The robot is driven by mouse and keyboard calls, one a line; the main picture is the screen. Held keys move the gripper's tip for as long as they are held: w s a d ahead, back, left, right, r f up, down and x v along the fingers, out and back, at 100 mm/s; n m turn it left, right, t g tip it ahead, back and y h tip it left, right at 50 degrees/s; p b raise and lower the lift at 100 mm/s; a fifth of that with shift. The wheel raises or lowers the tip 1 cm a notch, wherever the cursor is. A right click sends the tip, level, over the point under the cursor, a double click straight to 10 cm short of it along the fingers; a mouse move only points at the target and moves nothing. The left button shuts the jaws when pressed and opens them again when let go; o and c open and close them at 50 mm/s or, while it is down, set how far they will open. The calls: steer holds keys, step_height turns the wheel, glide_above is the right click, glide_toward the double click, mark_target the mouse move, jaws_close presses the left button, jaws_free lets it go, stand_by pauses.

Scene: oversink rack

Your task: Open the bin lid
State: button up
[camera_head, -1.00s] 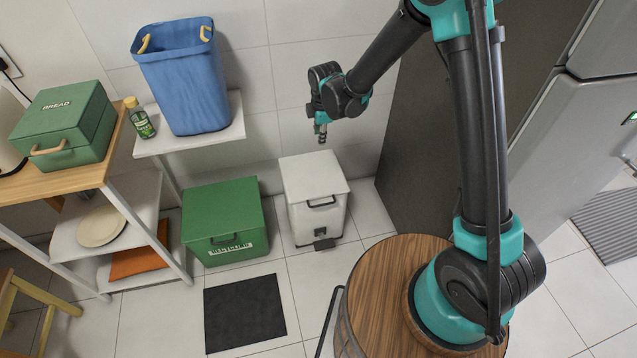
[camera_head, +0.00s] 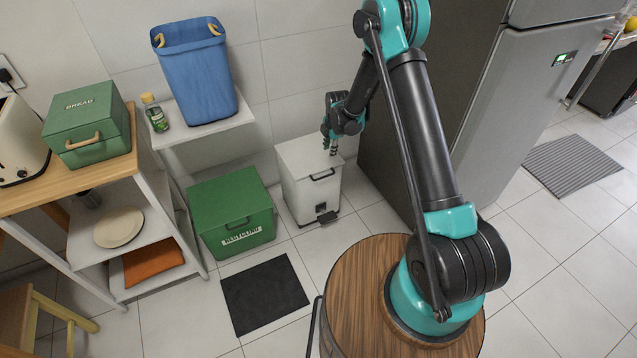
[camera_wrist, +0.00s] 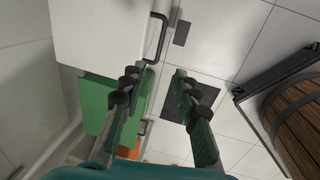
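The white bin (camera_head: 309,188) stands on the floor against the wall, with its lid (camera_head: 306,156) shut. A dark handle (camera_head: 322,174) is on its front, near the lid's edge, and a dark pedal (camera_head: 327,218) is at its foot.
A green recycling box (camera_head: 232,208) stands left of the bin, with a dark mat (camera_head: 264,294) in front. A grey fridge (camera_head: 500,100) is close on the right. A shelf with a blue basket (camera_head: 196,75) is at the left. The floor before the bin is clear.

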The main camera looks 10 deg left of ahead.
mark_target(325, 177)
steer(key=f, duration=0.5)
steer(key=w+a+f, duration=0.1)
steer(key=f, duration=0.5)
steer(key=w+f, duration=0.1)
steer(key=f, duration=0.5)
steer(key=shift+w+a+f, duration=0.2)
steer(key=shift+w+a, duration=0.05)
steer(key=shift+a, duration=0.1)
jaws_close()
